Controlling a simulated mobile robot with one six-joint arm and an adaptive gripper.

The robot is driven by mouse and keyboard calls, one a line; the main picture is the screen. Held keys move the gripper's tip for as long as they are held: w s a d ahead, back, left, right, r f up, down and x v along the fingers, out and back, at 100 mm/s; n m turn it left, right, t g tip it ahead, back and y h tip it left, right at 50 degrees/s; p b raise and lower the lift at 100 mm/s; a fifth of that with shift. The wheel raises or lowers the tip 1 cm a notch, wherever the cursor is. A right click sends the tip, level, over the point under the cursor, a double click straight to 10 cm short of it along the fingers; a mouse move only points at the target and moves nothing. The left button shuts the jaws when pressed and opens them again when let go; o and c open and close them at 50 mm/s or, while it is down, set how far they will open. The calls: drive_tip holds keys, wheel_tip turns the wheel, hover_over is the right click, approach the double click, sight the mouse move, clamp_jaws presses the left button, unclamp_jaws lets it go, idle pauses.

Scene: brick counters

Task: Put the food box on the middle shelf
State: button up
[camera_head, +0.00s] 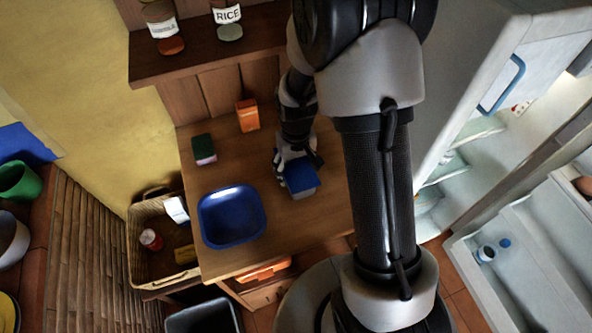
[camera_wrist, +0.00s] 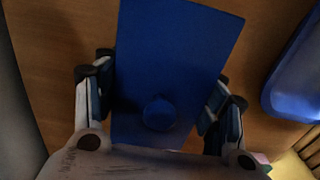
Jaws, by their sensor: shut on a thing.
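The food box (camera_head: 302,178) has a flat blue lid and pale sides. It is at the right part of the wooden counter, and I cannot tell whether it touches the wood. My gripper (camera_head: 292,160) is shut on it. In the wrist view the blue lid of the food box (camera_wrist: 178,60) fills the middle, with one finger of my gripper (camera_wrist: 158,95) on each side. The open fridge at the right shows pale shelves, one of them a middle shelf (camera_head: 455,164). My arm and the fridge side hide part of the shelves.
A blue tray (camera_head: 263,215) lies left of the box, with a green and pink sponge (camera_head: 204,148) and an orange box (camera_head: 247,115) behind. Jars stand on a wall shelf (camera_head: 140,72). A basket (camera_head: 134,225) is at left. The open fridge door (camera_head: 535,270) is at lower right.

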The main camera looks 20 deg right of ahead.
drive_tip(key=shift+r, duration=0.15)
drive_tip(key=o, duration=1.1)
